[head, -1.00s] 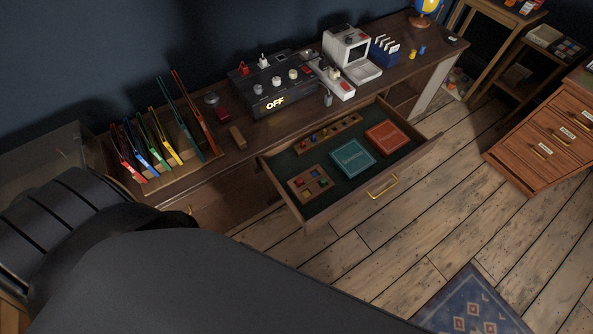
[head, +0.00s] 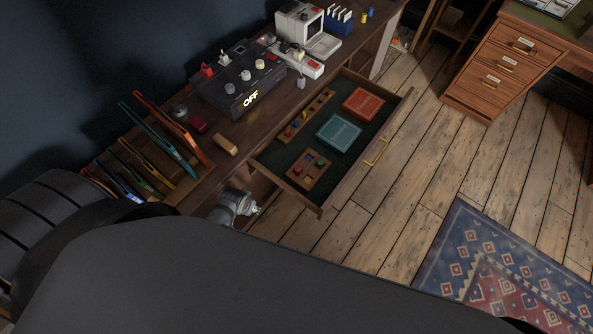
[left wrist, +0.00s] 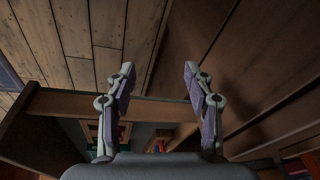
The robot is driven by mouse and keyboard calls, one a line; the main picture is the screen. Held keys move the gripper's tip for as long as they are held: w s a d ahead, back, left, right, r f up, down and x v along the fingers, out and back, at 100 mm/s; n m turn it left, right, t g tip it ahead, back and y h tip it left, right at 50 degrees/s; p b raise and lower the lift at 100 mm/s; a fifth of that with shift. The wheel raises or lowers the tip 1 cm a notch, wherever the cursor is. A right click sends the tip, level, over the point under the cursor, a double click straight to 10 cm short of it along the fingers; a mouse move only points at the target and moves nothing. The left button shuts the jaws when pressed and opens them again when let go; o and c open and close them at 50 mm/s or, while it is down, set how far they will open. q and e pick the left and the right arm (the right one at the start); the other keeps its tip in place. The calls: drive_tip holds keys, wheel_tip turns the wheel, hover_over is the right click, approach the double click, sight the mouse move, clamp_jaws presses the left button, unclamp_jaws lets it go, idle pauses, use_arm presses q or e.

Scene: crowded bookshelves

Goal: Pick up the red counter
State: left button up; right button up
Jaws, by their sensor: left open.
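A small wooden tray with square cells (head: 304,180) lies in the open drawer (head: 350,179) and holds small coloured counters. A reddish counter (head: 298,170) seems to sit in its left part, but it is too small to be sure. My left gripper (head: 258,210) is just left of the drawer's near-left corner, outside the drawer and apart from the tray. In the left wrist view my left gripper (left wrist: 157,72) is open and empty, with the drawer wall below its fingertips. Small red and blue pieces (left wrist: 158,147) show between its finger bases. My right gripper is out of view.
The drawer also holds a teal box (head: 339,132), a red box (head: 363,103) and a peg rail (head: 306,116). A black box marked OFF (head: 240,90) and leaning coloured frames (head: 160,140) stand on the desk above.

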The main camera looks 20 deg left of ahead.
use_arm(q)
drive_tip(key=w+d+r+m, duration=0.1)
drive_tip(key=w+r, duration=0.2)
drive_tip(key=r, duration=0.4)
drive_tip(key=w+d+r+m, duration=0.1)
drive_tip(key=w+r+m, duration=0.15)
drive_tip(key=r, duration=0.55)
drive_tip(key=m+g+b, duration=0.2)
drive_tip(key=m+b, duration=0.4)
drive_tip(key=m, duration=0.9)
hover_over(298, 169)
drive_tip(key=shift+h, duration=0.4)
drive_tip(key=f, duration=0.8)
drive_tip(key=w+d+f, duration=0.1)
drive_tip(key=f, duration=0.3)
drive_tip(key=shift+f, duration=0.2)
drive_tip(key=shift+r, duration=0.1)
drive_tip(key=f+b, duration=0.1)
drive_tip(key=b, duration=0.1)
drive_tip(key=f+b, duration=0.2)
drive_tip(key=s+a+f+b, duration=0.1)
drive_tip(key=f+b, duration=0.1)
drive_tip(key=shift+a+f, duration=0.1)
drive_tip(key=shift+f, duration=0.15)
drive_tip(key=shift+r, duration=0.25)
drive_tip(key=c, duration=1)
drive_tip(key=shift+r, duration=0.1)
drive_tip(key=shift+c, duration=0.2)
